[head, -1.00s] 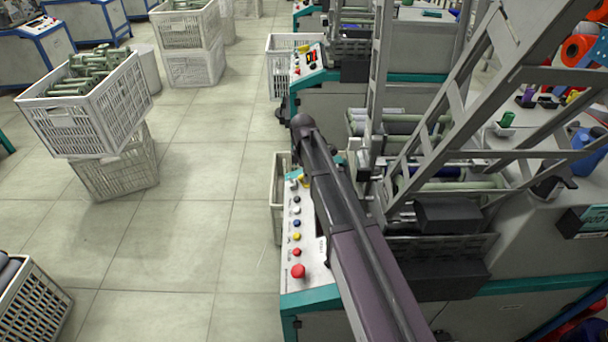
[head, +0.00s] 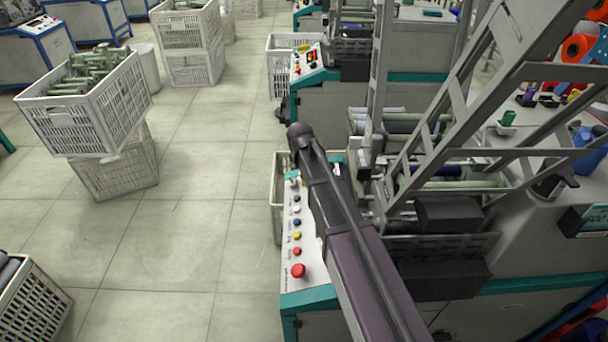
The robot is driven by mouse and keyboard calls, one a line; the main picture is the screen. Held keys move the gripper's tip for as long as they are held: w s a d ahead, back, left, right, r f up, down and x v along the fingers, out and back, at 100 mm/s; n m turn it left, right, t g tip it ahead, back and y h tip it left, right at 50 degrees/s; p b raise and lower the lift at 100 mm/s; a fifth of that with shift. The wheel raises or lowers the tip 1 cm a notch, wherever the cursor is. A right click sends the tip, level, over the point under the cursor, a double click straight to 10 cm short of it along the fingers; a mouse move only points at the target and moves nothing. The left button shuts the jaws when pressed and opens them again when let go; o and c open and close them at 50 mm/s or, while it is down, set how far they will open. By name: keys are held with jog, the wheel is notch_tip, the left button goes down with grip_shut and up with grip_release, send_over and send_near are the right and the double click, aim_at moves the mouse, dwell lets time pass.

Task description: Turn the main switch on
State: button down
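The control panel (head: 287,284) of the near winding machine slopes beside my arm, which reaches over it from the lower right. A column of controls runs up the panel: a large red button (head: 298,270), a smaller red one (head: 297,251), a yellow one (head: 297,235), a blue one (head: 297,222), a white one (head: 297,209) and a dark one (head: 297,198). The panel's far end is partly covered by my arm. I cannot tell which control is the main switch or its position.
The winding machine's metal frame (head: 495,60) rises right of my arm. A pale crate (head: 276,215) stands left of the panel. Stacked crates with green bobbins (head: 92,75) stand at the left. The tiled floor (head: 190,235) between is clear.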

jog(key=shift+s+d, duration=0.15)
jog(key=c, duration=0.6)
grip_release()
jog(key=shift+o, duration=0.2)
jog(key=shift+w+r, duration=0.15)
jog(key=shift+w, duration=0.05)
